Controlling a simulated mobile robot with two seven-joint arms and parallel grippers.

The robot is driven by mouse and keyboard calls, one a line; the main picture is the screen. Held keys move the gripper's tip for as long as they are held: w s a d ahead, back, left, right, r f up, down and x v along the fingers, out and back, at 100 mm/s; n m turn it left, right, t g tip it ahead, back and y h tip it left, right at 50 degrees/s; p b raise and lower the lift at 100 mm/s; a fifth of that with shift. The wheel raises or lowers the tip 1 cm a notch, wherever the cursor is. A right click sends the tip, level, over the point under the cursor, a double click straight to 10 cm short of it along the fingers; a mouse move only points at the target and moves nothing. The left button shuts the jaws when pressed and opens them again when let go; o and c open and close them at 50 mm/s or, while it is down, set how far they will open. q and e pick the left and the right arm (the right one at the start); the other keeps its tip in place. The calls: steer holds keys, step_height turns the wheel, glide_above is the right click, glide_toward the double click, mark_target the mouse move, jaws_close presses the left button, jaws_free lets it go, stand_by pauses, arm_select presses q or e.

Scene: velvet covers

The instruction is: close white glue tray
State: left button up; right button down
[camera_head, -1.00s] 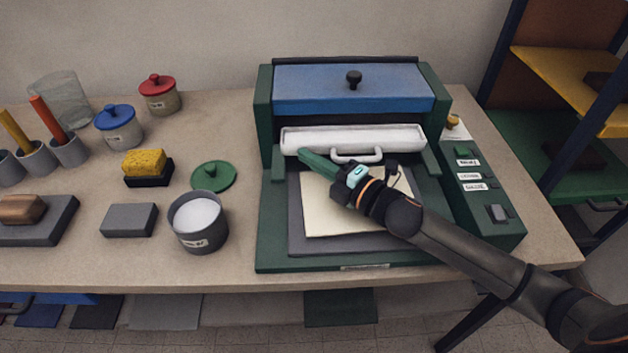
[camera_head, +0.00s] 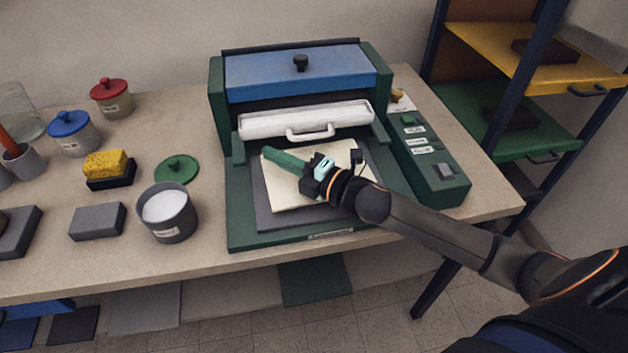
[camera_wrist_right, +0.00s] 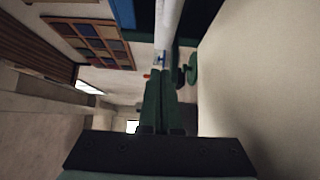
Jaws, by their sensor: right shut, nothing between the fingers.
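The white glue tray (camera_head: 260,126) lies across the front opening of the green and blue machine (camera_head: 216,105) in the head view. Its white handle (camera_head: 311,136) faces the front, and a dark gap shows above the tray. My right gripper (camera_head: 270,152) is shut and empty, its green fingers just in front of the tray and left of the handle, over the cream sheet (camera_head: 285,190). They look apart from the tray. In the right wrist view the shut fingers (camera_wrist_right: 163,82) point toward a white bar (camera_wrist_right: 168,25), probably the tray. My left gripper is out of view.
A grey tub (camera_head: 168,222) of white contents and a green lid (camera_head: 177,169) stand left of the machine. A control panel (camera_head: 428,165) is at its right. A shelf rack (camera_head: 510,130) stands beyond the table's right end.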

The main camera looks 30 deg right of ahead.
steer(key=b+v, duration=0.1)
steer(key=v, duration=0.6)
steer(key=shift+d+f, duration=0.15)
steer(key=shift+s+d, duration=0.35)
steer(key=shift+s, duration=0.2)
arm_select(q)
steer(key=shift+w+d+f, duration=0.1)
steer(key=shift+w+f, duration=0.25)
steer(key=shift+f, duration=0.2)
